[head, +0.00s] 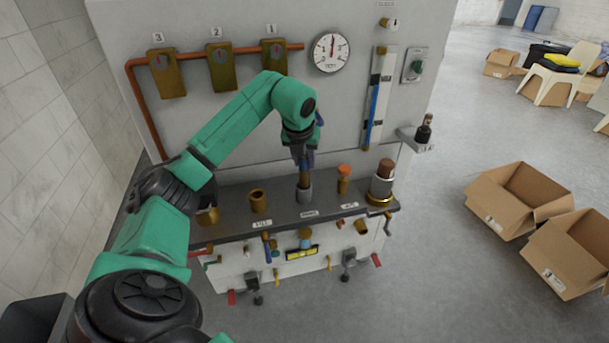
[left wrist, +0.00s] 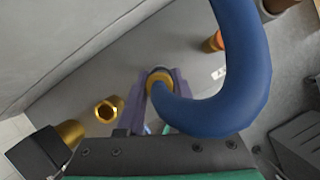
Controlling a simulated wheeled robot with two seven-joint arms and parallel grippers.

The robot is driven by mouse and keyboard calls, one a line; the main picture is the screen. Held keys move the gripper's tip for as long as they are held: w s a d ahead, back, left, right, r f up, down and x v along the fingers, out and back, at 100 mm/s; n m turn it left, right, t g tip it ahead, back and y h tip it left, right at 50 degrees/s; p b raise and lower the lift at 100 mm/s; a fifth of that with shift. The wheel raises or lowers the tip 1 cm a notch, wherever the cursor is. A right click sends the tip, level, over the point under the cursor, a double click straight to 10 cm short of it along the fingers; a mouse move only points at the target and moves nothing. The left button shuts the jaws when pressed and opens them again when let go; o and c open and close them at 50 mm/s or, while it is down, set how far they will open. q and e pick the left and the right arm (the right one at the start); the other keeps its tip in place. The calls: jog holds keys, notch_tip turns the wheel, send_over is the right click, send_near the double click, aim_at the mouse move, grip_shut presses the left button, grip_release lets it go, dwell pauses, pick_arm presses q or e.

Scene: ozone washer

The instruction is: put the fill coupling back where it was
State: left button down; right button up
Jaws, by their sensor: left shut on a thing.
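My left gripper (head: 303,162) points down over the middle of the dark shelf (head: 231,206) on the washer's front. It is shut on the fill coupling, a brass-coloured piece (head: 304,175) with a thick blue hose (left wrist: 240,65) that curves up and over in the left wrist view. There, the purple fingers (left wrist: 158,92) stand on both sides of the coupling's brass ring (left wrist: 159,76). In the head view, the coupling's lower end meets a grey upright holder (head: 304,194). I cannot tell how deep it sits. My right gripper is not in view.
An open brass socket (head: 258,201) stands left of the grey holder. An orange-topped brass fitting (head: 344,178) and a brown-topped cylinder (head: 383,182) stand to its right. Valves (head: 220,67) and a gauge (head: 331,52) are on the panel above. Cardboard boxes (head: 518,198) lie on the floor at right.

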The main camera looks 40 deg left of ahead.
aim_at(303, 172)
pick_arm(q)
jog(key=f, duration=0.4)
jog(key=shift+s+a+f, duration=0.1)
jog(key=shift+a, duration=0.1)
jog(key=shift+d, duration=0.1)
jog(key=shift+f, duration=0.2)
jog(key=c, duration=0.6)
grip_release()
jog(key=shift+r, duration=0.25)
jog(key=v, duration=1.2)
